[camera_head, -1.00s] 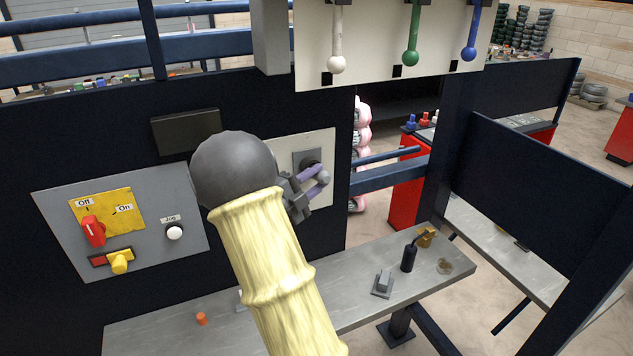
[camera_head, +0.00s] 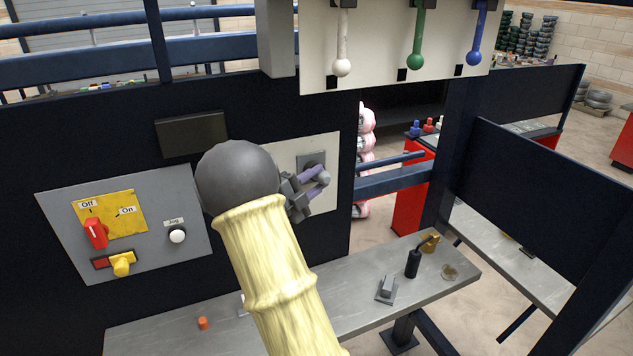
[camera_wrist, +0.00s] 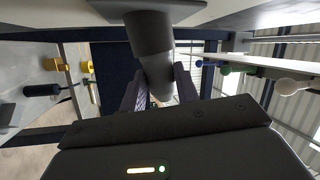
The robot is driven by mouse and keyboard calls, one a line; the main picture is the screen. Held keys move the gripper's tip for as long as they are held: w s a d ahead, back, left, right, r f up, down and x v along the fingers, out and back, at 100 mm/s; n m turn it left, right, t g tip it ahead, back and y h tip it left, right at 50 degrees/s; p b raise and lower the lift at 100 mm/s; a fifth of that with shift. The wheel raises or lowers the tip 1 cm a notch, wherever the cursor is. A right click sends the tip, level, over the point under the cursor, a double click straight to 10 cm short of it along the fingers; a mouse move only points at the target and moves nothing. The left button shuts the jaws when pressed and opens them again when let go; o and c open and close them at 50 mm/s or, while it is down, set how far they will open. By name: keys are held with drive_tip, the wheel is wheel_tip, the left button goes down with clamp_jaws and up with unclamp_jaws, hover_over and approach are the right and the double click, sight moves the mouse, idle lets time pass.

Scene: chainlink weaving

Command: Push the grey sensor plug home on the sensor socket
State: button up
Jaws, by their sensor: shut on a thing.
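My gripper (camera_head: 310,186) is at the pale panel on the dark wall, beside the dark square mount of the sensor socket (camera_head: 313,158). Its purple fingers are shut on the grey sensor plug (camera_head: 323,178), whose rounded end shows between them. In the wrist view my gripper (camera_wrist: 158,92) has one finger on each side of the plug (camera_wrist: 158,78). The plug runs up to the wider, darker socket cylinder (camera_wrist: 150,36) on its plate. The plug looks slightly tilted against the socket. The two appear to meet, but I cannot tell how deep the plug sits.
A control panel (camera_head: 60,240) with red switch, yellow handle and white jog button is left of my arm. White (camera_head: 342,67), green (camera_head: 415,60) and blue (camera_head: 474,58) hanging levers are above. The bench (camera_head: 355,312) below carries several small items.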

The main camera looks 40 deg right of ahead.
drive_tip(key=o, duration=1.1)
drive_tip(key=shift+b+v, duration=3.4)
drive_tip(key=shift+v, duration=5.35)
drive_tip(key=shift+w+f, duration=0.1)
drive_tip(key=shift+w, duration=0.05)
